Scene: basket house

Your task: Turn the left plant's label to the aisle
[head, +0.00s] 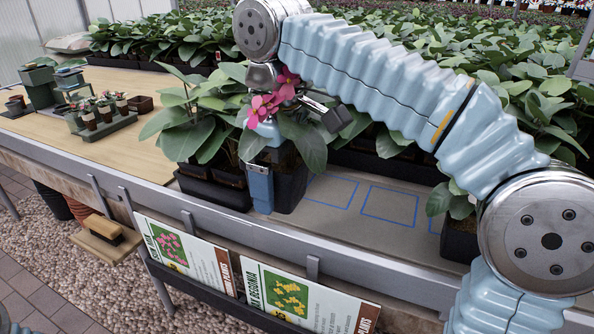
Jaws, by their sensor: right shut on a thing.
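A leafy plant with pink flowers (263,106) stands in a dark square pot (291,182) at the front edge of the bench, in the middle of the head view. My right gripper (277,170) is shut on this pot, with a blue finger down its front left side. The other finger is largely hidden by leaves and the pot. No label shows on the visible pot faces. Another leafy plant (187,135) in a dark pot (214,190) stands close on its left; no label shows there either. My left gripper is not in view.
Blue outlined squares (390,204) mark free bench space to the right. A potted plant (459,225) stands farther right, near my right arm. Dense plants fill the back. Begonia signs (183,256) hang on the front rail. Small pots on trays (101,125) stand at left.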

